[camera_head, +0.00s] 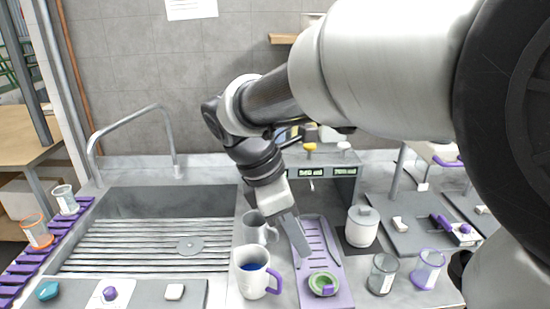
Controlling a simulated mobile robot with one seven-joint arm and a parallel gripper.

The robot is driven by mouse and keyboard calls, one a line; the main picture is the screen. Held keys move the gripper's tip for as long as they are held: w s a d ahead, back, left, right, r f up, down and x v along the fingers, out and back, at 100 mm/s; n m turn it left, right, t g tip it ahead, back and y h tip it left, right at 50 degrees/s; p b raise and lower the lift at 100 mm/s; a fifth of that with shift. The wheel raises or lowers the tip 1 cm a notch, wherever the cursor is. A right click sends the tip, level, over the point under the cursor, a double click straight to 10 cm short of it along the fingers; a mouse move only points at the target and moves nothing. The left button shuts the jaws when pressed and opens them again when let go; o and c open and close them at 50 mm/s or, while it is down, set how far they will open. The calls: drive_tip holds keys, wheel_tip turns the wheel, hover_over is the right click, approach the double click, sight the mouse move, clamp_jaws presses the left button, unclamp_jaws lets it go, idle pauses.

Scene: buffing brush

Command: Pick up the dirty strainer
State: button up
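I cannot be sure which thing is the dirty strainer. A green round piece with a purple tab (324,284) lies at the near end of the purple slotted tray (338,258). A flat grey disc (190,246) lies on the sink's ribbed rack (130,246). My gripper (299,240) points down and hangs over the left edge of the purple tray, behind the green piece and apart from it in the picture. A grey finger shows side-on, so its opening is hidden. I see nothing held in it.
A white mug with a purple handle (251,277) and a grey mug (256,229) stand left of the tray. A white lidded pot (361,226) and glass cups (382,274) stand right. A curved faucet (130,120) rises behind the sink. My arm covers the upper right.

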drive_tip(key=b, duration=0.2)
approach(328, 286)
wheel_tip(328, 286, down, 3)
drive_tip(key=shift+d+r+b+x, duration=0.15)
drive_tip(key=shift+b+x, duration=0.2)
drive_tip(key=shift+x, duration=0.65)
drive_tip(key=shift+d+b+x, duration=0.2)
drive_tip(key=shift+b+x, duration=0.15)
drive_tip(key=shift+x, duration=0.6)
drive_tip(key=shift+d+r+b+x, duration=0.15)
drive_tip(key=shift+b+x, duration=0.2)
drive_tip(key=shift+x, duration=0.65)
drive_tip(key=shift+f, duration=0.1)
clamp_jaws()
